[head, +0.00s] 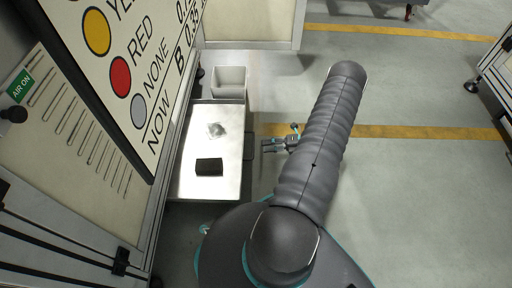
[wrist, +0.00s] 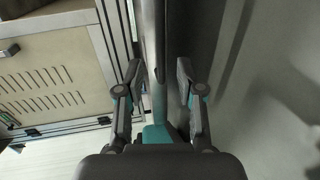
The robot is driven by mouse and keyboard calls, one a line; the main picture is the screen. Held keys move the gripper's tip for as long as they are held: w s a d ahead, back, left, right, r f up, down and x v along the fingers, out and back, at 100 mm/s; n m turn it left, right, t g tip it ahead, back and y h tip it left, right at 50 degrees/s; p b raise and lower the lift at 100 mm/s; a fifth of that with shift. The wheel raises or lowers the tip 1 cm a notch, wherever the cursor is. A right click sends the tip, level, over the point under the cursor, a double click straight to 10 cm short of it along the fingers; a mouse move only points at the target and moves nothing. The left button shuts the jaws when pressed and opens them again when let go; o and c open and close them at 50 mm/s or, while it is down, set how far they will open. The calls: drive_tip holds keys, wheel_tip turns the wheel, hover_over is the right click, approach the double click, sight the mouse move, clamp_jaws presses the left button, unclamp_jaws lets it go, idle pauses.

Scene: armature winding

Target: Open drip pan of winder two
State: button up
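A flat shiny metal tray (head: 186,176), which looks like the drip pan, sticks out from the lower side of the machine on the left in the head view. A dark loop handle (head: 249,146) shows on its right edge. My gripper (head: 264,146) is just right of that handle, pointing left at it. In the wrist view my gripper (wrist: 160,75) has its two fingers apart, with a grey metal edge (wrist: 152,35) running up behind the gap. I cannot tell whether the handle is between the fingers. No grasp is visible.
A black block (head: 209,167) and a crumpled clear or silvery piece (head: 215,130) lie on the tray. A white bin (head: 230,80) stands behind it. A large sign (head: 130,60) hangs over the machine (head: 75,160). The grey floor (head: 430,190) to the right is clear.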

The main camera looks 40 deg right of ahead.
drive_tip(key=shift+v, duration=2.75)
drive_tip(key=shift+f, duration=0.1)
